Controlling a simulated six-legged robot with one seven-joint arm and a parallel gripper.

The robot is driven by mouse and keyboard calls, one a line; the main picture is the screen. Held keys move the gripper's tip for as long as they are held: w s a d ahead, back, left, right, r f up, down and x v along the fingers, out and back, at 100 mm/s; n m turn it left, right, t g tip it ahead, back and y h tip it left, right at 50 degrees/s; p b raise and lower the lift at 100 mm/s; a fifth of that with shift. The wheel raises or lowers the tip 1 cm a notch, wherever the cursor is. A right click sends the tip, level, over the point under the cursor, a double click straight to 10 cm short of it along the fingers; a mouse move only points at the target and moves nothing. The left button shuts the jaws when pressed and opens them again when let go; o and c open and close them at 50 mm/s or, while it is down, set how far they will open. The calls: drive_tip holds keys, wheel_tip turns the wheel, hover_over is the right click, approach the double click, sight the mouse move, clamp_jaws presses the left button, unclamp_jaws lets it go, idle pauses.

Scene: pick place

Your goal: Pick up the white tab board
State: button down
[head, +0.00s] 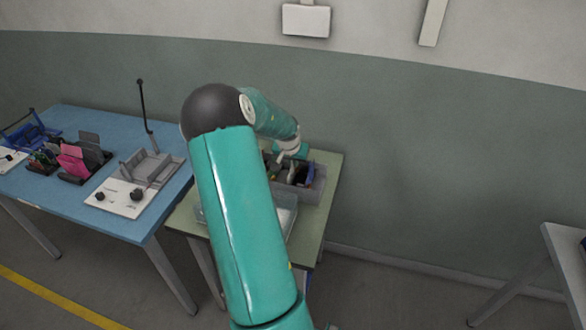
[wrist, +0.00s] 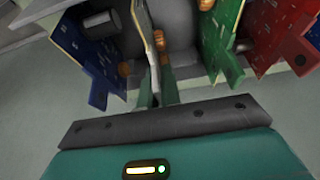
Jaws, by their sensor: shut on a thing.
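In the wrist view the white tab board (wrist: 149,32) is seen nearly edge-on, as a thin pale strip running up from my fingers. My gripper (wrist: 157,88) is shut on its near end. The board still stands among other boards, and I cannot tell whether its far end touches the bin. In the head view my gripper (head: 290,153) is over the grey bin (head: 312,193) on the green table, and my arm hides part of it. The white board cannot be made out there.
A blue board (wrist: 88,45) stands left of the white one. A green board (wrist: 219,38) and a red board (wrist: 284,38) stand to the right. A clear tray (head: 287,214) sits in front of the bin. A blue table (head: 110,220) with fixtures is at left.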

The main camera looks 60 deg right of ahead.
wheel_tip(320, 180, up, 10)
idle(0.5)
drive_tip(key=shift+r, duration=0.1)
drive_tip(key=shift+r, duration=1.2)
